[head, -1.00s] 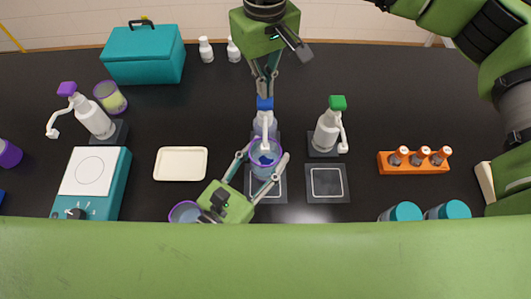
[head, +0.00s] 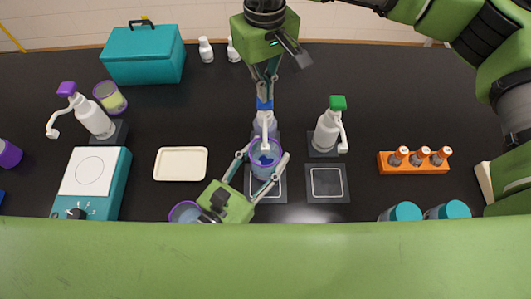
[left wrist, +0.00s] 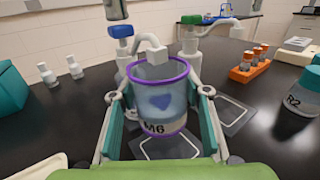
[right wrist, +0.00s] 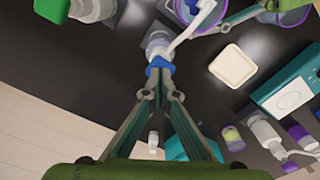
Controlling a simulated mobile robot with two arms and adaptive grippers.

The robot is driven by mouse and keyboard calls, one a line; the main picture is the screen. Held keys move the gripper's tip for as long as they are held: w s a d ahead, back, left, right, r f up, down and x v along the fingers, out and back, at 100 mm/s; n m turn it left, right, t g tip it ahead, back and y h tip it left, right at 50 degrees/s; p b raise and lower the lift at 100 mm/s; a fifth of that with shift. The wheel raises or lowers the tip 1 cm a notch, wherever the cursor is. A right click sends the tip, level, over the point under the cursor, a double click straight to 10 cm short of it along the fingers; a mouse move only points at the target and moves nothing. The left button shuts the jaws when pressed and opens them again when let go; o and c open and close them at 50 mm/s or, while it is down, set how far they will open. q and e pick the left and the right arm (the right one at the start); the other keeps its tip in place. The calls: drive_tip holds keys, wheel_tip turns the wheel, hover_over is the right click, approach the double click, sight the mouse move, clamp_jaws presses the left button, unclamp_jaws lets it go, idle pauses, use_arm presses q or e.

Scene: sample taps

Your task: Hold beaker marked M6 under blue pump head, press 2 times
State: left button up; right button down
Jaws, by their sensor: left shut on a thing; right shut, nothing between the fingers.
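The M6 beaker (left wrist: 160,100) is clear with a purple rim, and a blue patch shows through its wall. My left gripper (head: 264,166) is shut around the beaker (head: 265,158) and holds it upright above the dark square pad (head: 277,190). The blue pump head (head: 265,104) also shows in the left wrist view (left wrist: 120,31). Its white nozzle (left wrist: 156,52) is over the beaker's mouth. My right gripper (head: 265,94) is shut and empty, with its tips at the top of the blue head (right wrist: 158,65). Whether they touch it is unclear.
A green pump bottle (head: 327,130) stands right of the blue one, a purple pump bottle (head: 92,115) at the left. A cream tray (head: 181,164), a hotplate (head: 92,180) and another purple-rimmed beaker (head: 184,211) are left. An orange rack (head: 413,168) is right.

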drive_tip(key=shift+f, duration=0.85)
drive_tip(key=shift+r, duration=1.4)
drive_tip(key=shift+r, duration=2.5)
